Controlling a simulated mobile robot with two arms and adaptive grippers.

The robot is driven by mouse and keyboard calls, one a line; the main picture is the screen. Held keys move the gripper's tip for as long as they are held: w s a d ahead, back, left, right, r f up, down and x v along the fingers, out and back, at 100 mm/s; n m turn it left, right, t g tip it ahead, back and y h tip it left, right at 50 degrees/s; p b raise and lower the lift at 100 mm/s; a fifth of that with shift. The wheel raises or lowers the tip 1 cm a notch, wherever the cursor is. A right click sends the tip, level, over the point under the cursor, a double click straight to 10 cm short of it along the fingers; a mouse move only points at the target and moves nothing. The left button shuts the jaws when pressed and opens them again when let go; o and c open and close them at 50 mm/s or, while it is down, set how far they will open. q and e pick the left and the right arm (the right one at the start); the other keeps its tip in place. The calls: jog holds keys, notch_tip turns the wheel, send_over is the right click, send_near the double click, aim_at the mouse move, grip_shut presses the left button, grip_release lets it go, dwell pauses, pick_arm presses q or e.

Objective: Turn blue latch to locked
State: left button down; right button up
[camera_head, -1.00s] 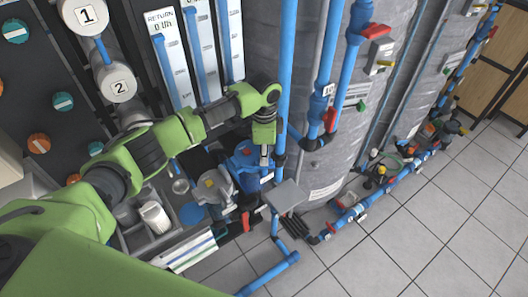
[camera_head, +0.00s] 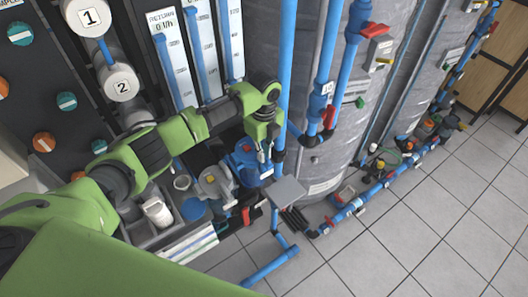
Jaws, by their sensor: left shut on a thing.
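My left arm reaches in from the left, over the filter rack. Its gripper (camera_head: 264,153) points down beside the blue housing (camera_head: 242,162) that has a small red mark. The gripper is shut on a small part at that housing's right side, which I take to be the blue latch. The fingers hide most of the latch, so its turn angle cannot be read. My right gripper is out of view.
A vertical blue pipe (camera_head: 288,70) stands close to the right of the gripper. A grey box (camera_head: 287,191) sits below it. Grey tanks with red-handled pipes (camera_head: 374,29) are at right. Tiled floor (camera_head: 420,220) is free at lower right.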

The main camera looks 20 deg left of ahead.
pick_arm(q)
jog(key=shift+m, duration=0.5)
jog(key=c, duration=2.1)
grip_release()
jog(key=shift+c, duration=0.2)
jog(key=shift+r, duration=0.1)
notch_tip(320, 180, up, 12)
